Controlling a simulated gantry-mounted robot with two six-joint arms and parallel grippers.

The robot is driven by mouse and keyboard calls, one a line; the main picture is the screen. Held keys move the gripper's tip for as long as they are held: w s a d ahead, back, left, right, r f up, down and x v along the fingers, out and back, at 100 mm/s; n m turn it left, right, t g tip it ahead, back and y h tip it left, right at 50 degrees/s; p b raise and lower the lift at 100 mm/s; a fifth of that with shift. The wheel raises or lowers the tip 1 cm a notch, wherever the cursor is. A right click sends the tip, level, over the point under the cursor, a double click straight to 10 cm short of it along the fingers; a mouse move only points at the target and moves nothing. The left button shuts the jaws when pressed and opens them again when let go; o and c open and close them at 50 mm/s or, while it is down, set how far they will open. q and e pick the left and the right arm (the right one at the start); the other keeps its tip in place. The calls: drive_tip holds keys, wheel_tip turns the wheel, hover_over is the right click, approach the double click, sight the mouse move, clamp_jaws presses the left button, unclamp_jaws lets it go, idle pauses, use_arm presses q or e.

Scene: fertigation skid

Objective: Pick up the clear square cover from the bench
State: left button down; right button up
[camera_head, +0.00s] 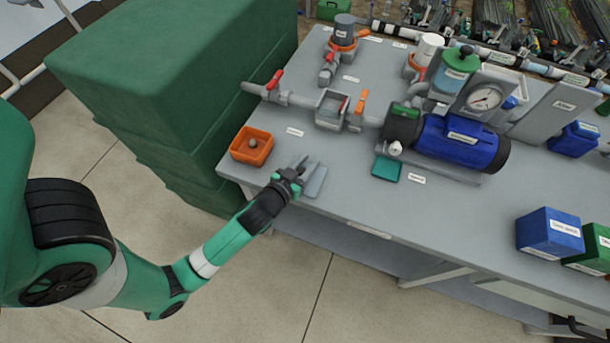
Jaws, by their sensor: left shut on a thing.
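The clear square cover (317,182) shows as a pale, see-through blue-grey plate at the front left edge of the bench (345,205). My left gripper (305,166) reaches in from the lower left and is shut on the cover. The cover looks tilted beside the fingers, and the gripper hides part of it. I cannot tell whether its lower edge touches the bench top. My right gripper is not in view.
An orange tray (251,147) with a small round knob sits left of the gripper. A teal tray (386,168) and a blue pump motor (458,142) stand to the right. Grey piping with an open-topped box (331,108) runs behind. Green stacked crates (175,90) stand left of the bench.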

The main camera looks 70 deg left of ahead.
use_arm(q)
drive_tip(key=shift+r+p, duration=0.45)
drive_tip(key=shift+r, duration=0.2)
wheel_tip(320, 180, up, 3)
drive_tip(key=shift+s+p, duration=0.15)
drive_tip(key=shift+p, duration=0.9)
drive_tip(key=s+d+r+p, duration=0.3)
drive_tip(key=s+r+p, duration=0.3)
drive_tip(key=s, duration=0.7)
wheel_tip(320, 180, up, 3)
drive_tip(key=shift+s+f+p, duration=0.1)
drive_tip(key=shift+s+p, duration=0.15)
drive_tip(key=shift+p, duration=0.05)
